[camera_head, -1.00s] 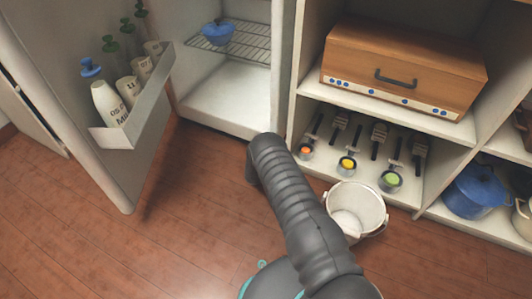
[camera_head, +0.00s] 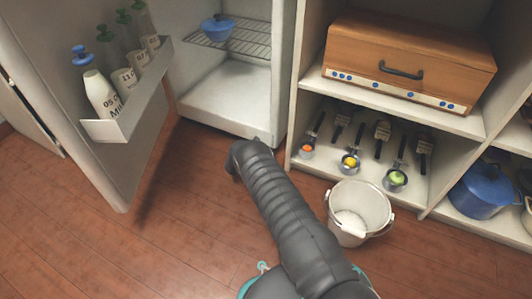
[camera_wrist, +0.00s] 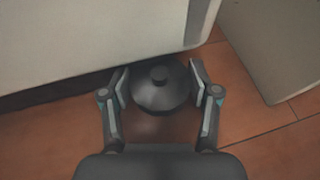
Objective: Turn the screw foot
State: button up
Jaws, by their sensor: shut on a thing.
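The screw foot (camera_wrist: 160,92) shows in the wrist view as a dark round disc with a small knob on top, close under the lower edge of the pale fridge body (camera_wrist: 90,40). My gripper (camera_wrist: 158,88) is low at floor level with one finger on each side of the foot, shut on it. In the head view the fridge (camera_head: 230,100) stands with its door (camera_head: 75,150) swung open to the left. My arm reaches to the fridge's front bottom edge, and the gripper and foot are hidden there.
A white bucket (camera_head: 340,225) stands on the floor right of my arm. Shelves beside the fridge hold a wooden bread box (camera_head: 405,65), several scoops and a blue pot (camera_head: 485,185). Bottles (camera_head: 102,93) stand in the door rack. Wooden floor at the lower left is clear.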

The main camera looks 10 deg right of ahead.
jog(key=shift+d+m+g+h, duration=0.15)
jog(key=shift+m+g+h, duration=0.25)
jog(key=shift+m+h, duration=0.1)
jog(key=o, duration=1.2)
jog(key=shift+d, duration=0.1)
jog(key=shift+a, duration=0.25)
jog(key=shift+s+a+r, duration=0.1)
jog(key=shift+a, duration=0.1)
jog(key=v, duration=1.1)
jog(key=shift+s+a+r, duration=0.1)
jog(key=shift+s+r, duration=0.05)
jog(key=shift+s, duration=0.05)
